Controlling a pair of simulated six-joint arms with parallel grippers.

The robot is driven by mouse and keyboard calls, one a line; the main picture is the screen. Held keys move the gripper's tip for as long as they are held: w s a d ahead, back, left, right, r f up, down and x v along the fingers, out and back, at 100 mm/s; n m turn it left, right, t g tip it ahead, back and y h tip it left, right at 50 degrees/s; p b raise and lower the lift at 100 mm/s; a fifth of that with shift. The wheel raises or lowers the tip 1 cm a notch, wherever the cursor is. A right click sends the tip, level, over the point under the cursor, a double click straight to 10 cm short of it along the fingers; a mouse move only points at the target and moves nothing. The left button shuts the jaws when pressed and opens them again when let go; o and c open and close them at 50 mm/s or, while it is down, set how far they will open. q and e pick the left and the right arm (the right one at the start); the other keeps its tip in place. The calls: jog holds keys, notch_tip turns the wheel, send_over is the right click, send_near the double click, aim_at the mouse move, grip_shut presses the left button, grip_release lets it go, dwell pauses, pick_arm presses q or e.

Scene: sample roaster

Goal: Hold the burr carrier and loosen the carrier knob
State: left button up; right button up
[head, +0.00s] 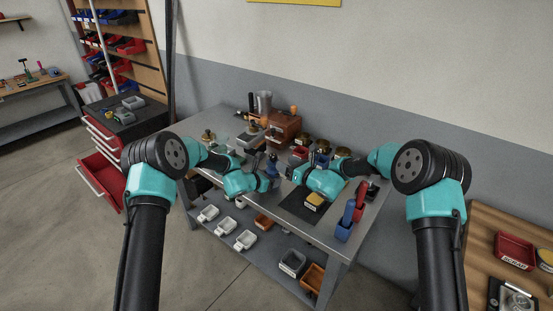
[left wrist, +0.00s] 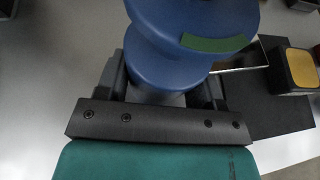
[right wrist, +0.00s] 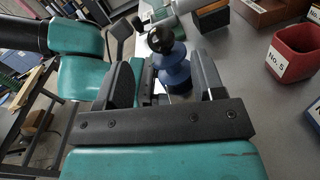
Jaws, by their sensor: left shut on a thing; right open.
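The blue burr carrier (head: 272,166) stands over the grey bench between my two grippers. In the left wrist view, my left gripper (left wrist: 163,88) is shut on the carrier's narrower blue part (left wrist: 165,70); a green patch shows on its wide upper part. In the right wrist view, a dark round knob (right wrist: 160,38) tops the blue carrier body (right wrist: 174,70). My right gripper (right wrist: 162,82) is open, with the carrier showing between its fingers. It seems apart from the carrier; the exact gap is unclear. In the head view my forearms partly hide both grippers.
A dark mat (head: 296,207) bears a yellow-topped block (head: 315,200). A red bin marked No. 5 (right wrist: 292,50) stands to the right in the right wrist view. A brown wooden box (head: 284,128) stands at the back. Blue and red upright items (head: 347,213) line the right front edge.

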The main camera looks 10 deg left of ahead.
aim_at(276, 157)
jog(key=shift+x, duration=2.75)
jog(key=c, duration=0.9)
